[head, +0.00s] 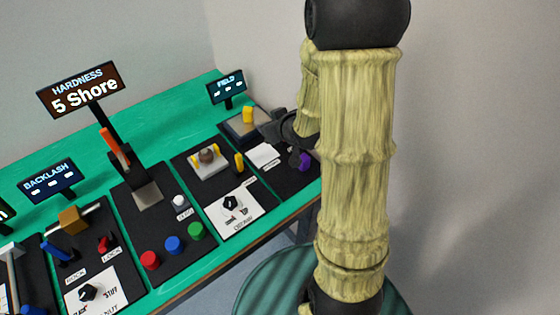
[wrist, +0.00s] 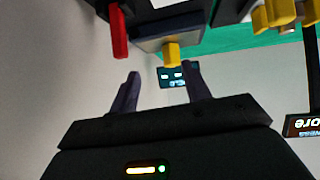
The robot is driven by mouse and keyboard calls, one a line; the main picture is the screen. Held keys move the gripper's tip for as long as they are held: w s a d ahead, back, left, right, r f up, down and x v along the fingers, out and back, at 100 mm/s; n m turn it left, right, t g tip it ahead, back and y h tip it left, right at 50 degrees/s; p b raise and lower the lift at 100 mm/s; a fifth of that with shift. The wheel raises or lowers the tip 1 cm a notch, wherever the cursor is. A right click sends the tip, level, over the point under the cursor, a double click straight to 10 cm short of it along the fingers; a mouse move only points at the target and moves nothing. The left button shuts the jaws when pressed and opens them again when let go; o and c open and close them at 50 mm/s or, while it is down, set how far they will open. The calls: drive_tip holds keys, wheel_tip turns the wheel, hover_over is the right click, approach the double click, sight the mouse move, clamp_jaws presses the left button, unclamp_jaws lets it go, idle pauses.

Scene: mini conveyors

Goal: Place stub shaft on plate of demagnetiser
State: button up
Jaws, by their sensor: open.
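The station with the FIELD display (head: 226,87), which appears to be the demagnetiser, is at the far right end of the bench. Its dark plate (head: 234,130) has a pale edge; the plate's underside edge also shows in the wrist view (wrist: 146,45). A small yellow piece (head: 248,115), apparently the stub shaft, stands on this plate; it also shows in the wrist view (wrist: 171,54). My gripper (wrist: 160,80) is open, with nothing between its fingers. The yellow piece appears beyond the fingertips, apart from them. In the head view my forearm partly hides the gripper.
A red bar (wrist: 118,32) is close to the left finger in the wrist view. A purple knob (head: 304,161) and a white block (head: 263,155) are in front of the plate. Another yellow piece (head: 239,162) is on the neighbouring panel. The HARDNESS sign (head: 83,90) stands tall.

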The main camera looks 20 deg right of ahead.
drive_tip(key=s+a+r+m+g, duration=0.1)
drive_tip(key=s+g, duration=0.3)
drive_tip(key=s, duration=0.4)
drive_tip(key=s+a+m+g+h, duration=0.1)
drive_tip(key=s+a+g, duration=0.1)
drive_tip(key=s, duration=0.7)
drive_tip(key=shift+a+r+m+g+h, duration=0.3)
drive_tip(key=shift+r+m+g, duration=0.1)
drive_tip(key=shift+g, duration=0.5)
